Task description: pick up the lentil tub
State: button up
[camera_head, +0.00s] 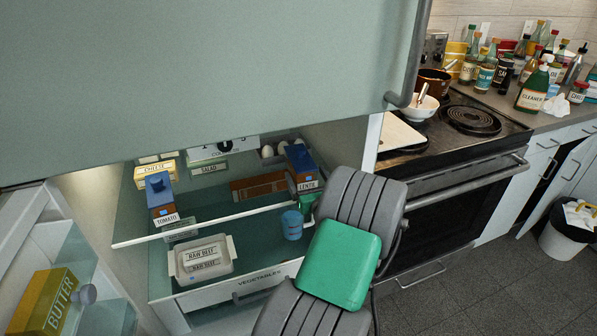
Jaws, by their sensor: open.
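The lentil tub (301,160) is a brown pack with a blue top and a white label reading LENTI, its last letters hard to read. It stands upright at the right end of the fridge's upper shelf (215,220). My grey arm with a green cover reaches into the fridge from the bottom of the view. My gripper (293,188) is open and mostly hidden behind the arm; only a small part shows just below and left of the tub's label. I cannot tell whether it touches the tub.
A tomato pack (160,198), cheese (155,173) and eggs (267,151) share the upper shelf. The fridge's upper door (200,80) hangs above; the stove (470,160) is right.

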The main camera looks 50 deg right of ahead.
jog(key=x, duration=0.4)
jog(key=shift+a+r, duration=0.1)
jog(key=shift+r, duration=0.05)
jog(key=shift+c, duration=0.6)
jog(key=c, duration=1.5)
